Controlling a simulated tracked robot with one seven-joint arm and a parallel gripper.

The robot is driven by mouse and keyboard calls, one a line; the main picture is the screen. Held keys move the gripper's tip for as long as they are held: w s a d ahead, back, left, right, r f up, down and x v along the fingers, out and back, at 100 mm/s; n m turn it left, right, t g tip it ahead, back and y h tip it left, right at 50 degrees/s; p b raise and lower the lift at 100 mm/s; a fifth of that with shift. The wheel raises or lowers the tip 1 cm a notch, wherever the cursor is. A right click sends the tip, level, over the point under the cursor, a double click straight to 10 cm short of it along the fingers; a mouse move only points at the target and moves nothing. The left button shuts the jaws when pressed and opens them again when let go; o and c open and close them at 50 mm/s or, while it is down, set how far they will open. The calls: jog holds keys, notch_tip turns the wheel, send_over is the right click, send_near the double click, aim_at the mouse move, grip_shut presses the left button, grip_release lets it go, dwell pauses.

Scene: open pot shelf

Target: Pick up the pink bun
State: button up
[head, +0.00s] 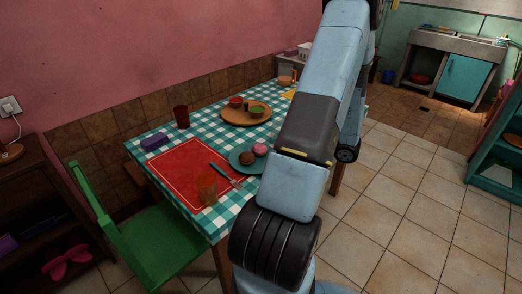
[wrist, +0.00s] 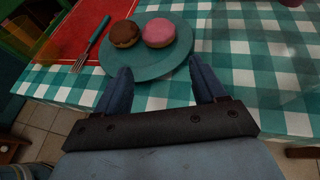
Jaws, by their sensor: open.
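The pink bun (wrist: 159,33) sits on a teal plate (wrist: 150,67), right beside a brown-topped bun (wrist: 125,34). In the head view the pink bun (head: 260,150) shows at the plate's right side, close to my arm. My gripper (wrist: 163,85) is open and empty in the wrist view. Its two fingers reach over the near edge of the plate, short of the pink bun and apart from it. My gripper is hidden behind my arm in the head view.
A fork (wrist: 91,42) and an orange glass (head: 208,188) are on the red placemat (head: 165,166) left of the plate. A wooden board (head: 234,118) with bowls lies farther back on the checked tablecloth. A green chair (head: 140,225) stands at the near left.

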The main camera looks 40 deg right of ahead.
aim_at(265, 149)
jog(key=x, duration=0.8)
jog(key=shift+w, duration=0.2)
jog(key=shift+r+x, duration=0.2)
jog(key=shift+x, duration=1.15)
jog(key=shift+r+x, duration=0.2)
jog(key=shift+x, duration=1.1)
jog(key=shift+w+a, duration=0.1)
jog(key=c, duration=0.7)
